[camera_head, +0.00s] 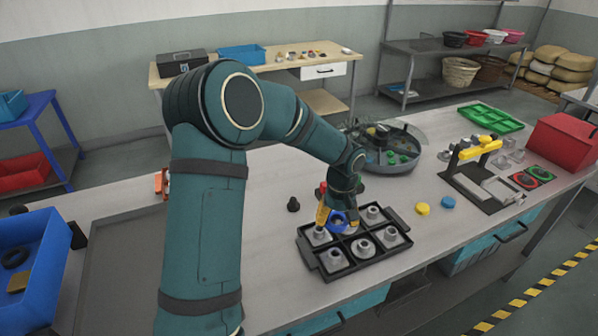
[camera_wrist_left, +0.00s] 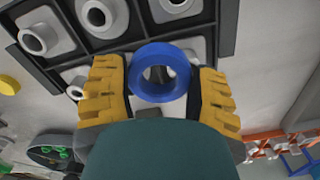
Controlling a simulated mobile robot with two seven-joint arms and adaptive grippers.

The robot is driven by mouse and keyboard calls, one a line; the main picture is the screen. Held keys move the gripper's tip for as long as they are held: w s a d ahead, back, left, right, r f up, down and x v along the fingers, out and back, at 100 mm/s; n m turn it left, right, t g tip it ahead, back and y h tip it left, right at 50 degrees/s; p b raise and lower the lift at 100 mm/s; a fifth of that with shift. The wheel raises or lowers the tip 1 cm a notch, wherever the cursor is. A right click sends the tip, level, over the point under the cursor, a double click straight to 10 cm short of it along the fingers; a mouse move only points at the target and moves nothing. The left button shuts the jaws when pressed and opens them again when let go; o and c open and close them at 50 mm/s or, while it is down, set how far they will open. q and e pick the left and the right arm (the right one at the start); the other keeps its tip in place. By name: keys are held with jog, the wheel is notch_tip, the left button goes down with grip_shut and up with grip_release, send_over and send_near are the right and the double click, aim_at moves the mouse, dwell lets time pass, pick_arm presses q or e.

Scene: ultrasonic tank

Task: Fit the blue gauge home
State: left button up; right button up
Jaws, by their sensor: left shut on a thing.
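The blue gauge is a thick blue ring (camera_head: 337,217), also plain in the left wrist view (camera_wrist_left: 137,75). My left gripper (camera_head: 338,222) is shut on it, with one yellow finger on each side in the left wrist view (camera_wrist_left: 160,85). The ring is at the back part of a black compartment tray (camera_head: 370,264) that holds several grey flanged pieces, such as one at front centre (camera_head: 362,247). Whether the ring touches the piece below it, I cannot tell. The tray also shows in the left wrist view (camera_wrist_left: 125,42). My right gripper is out of view.
A yellow disc (camera_head: 422,208) and a blue disc (camera_head: 447,202) lie right of the tray. A small black knob (camera_head: 293,204) stands left of it. A round grey machine (camera_head: 385,162) stands behind, and a yellow-topped fixture (camera_head: 478,148) to the right. The bench front is clear.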

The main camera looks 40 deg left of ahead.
pick_arm(q)
jog(key=w+a+r+n, duration=0.25)
jog(key=a+n, duration=0.25)
jog(key=a, duration=0.4)
jog(key=r+n, duration=0.1)
jog(key=n, duration=0.4)
send_over(294, 199)
jog(key=shift+a, duration=0.1)
jog(key=shift+f+b, duration=2.45)
jog(key=shift+f, duration=0.65)
jog(key=shift+f+b, duration=0.7)
jog(key=shift+f, duration=0.95)
jog(key=shift+f, duration=0.15)
dwell(0.4)
jog(key=o, duration=1.2)
